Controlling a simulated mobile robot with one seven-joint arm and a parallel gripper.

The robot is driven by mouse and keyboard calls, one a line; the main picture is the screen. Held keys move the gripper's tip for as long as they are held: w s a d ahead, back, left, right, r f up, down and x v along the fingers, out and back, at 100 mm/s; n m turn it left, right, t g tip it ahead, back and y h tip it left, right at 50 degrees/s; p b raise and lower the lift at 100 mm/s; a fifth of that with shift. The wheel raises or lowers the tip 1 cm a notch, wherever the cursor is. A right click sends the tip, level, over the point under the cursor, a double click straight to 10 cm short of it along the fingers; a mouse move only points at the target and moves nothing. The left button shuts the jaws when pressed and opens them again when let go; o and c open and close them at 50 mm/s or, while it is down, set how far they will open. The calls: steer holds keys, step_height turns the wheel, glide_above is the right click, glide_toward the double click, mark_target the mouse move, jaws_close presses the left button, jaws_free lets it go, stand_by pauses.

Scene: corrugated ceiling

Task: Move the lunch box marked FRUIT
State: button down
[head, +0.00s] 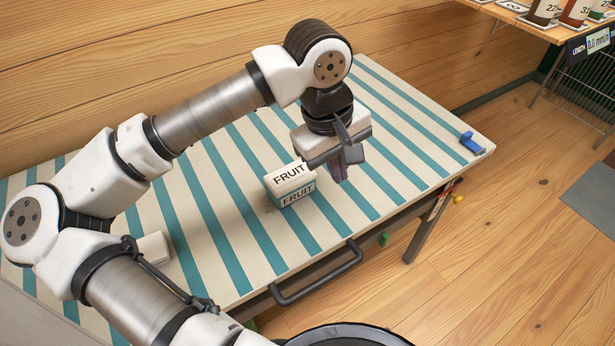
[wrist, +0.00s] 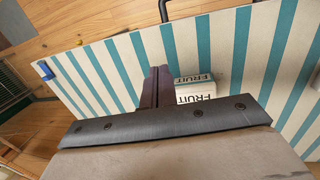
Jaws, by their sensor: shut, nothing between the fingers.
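The lunch box marked FRUIT (head: 290,184) is a small white and teal box with black lettering on its top and front side. It stands on the striped table (head: 232,262), near the middle. In the wrist view the box (wrist: 195,91) shows just right of my fingers, partly covered by the gripper body. My gripper (head: 340,178) is to the right of the box in the head view, pointing down above the table. Its fingers (wrist: 156,84) are together with nothing between them. I cannot tell whether they touch the box, but a narrow gap seems to show.
A white object (head: 154,249) lies at the left, partly behind my arm. A blue clip-like item (head: 471,142) is at the table's right corner. A dark handle (head: 318,276) runs along the front edge. A shelf with bottles (head: 575,12) stands back right. The striped surface around the box is clear.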

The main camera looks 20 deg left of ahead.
mark_target(291, 184)
steer(key=a+f, duration=0.1)
steer(key=f, duration=0.3)
steer(key=a+f+y, duration=0.1)
steer(key=a+f, duration=0.1)
steer(key=f, duration=0.2)
steer(key=a+f+g+y, duration=0.1)
steer(key=f, duration=0.3)
steer(key=shift+s+a+f, duration=0.2)
steer(key=shift+a+f, duration=0.05)
steer(key=shift+a, duration=0.15)
steer(key=shift+w+a+r+p, duration=0.2)
steer(key=shift+w+a+p, duration=0.4)
steer(key=shift+w+a, duration=0.3)
steer(key=shift+w+a+f, duration=0.1)
steer(key=shift+w+a, duration=0.2)
steer(key=shift+a, duration=0.3)
